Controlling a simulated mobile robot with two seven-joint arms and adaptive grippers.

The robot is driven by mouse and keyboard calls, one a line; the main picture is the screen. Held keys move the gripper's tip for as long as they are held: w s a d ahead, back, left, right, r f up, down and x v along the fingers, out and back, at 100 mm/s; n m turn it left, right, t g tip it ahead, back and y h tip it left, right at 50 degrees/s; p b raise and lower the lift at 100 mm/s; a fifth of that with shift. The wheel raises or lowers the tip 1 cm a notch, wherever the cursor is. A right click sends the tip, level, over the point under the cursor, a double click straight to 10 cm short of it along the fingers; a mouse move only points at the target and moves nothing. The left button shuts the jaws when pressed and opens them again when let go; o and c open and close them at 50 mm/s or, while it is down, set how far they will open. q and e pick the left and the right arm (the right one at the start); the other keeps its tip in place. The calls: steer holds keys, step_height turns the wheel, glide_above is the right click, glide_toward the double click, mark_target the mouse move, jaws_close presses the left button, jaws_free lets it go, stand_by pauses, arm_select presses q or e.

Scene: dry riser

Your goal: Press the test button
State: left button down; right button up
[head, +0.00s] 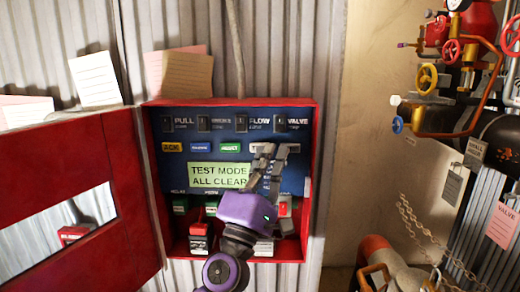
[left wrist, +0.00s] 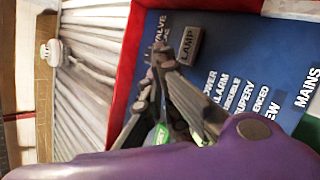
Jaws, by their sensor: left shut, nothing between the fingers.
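The red alarm panel box (head: 312,180) stands open, with a blue faceplate and a screen (head: 218,175) reading "TEST MODE ALL CLEAR". Below the top indicators runs a button row: yellow, blue, green reset (head: 230,148), then a pale button (head: 255,148) whose label begins with "T", partly covered by my fingers. My left gripper (head: 274,152), purple with grey fingers, is shut and empty over the row's right part. Contact cannot be told. My right gripper is out of view.
The red box door (head: 80,180) with a window hangs open at left. Papers (head: 178,75) are fixed above the box. Red, yellow and blue valve wheels (head: 427,78) and pipes stand at right, with a chain (head: 415,225) below.

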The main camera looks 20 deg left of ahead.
arm_select(q)
steer(key=shift+w+a, duration=0.1)
steer(key=shift+w, duration=0.15)
steer(key=shift+s, duration=0.1)
stand_by(0.4)
steer(key=shift+s+d, duration=0.3)
steer(key=shift+s, duration=0.55)
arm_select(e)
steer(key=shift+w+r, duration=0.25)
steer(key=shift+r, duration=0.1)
arm_select(q)
steer(key=s, duration=0.2)
steer(key=s+d+p, duration=0.1)
steer(key=s, duration=0.1)
steer(key=shift+s+d+p, duration=0.15)
steer(key=shift+s+p, duration=0.15)
steer(key=shift+s, duration=0.1)
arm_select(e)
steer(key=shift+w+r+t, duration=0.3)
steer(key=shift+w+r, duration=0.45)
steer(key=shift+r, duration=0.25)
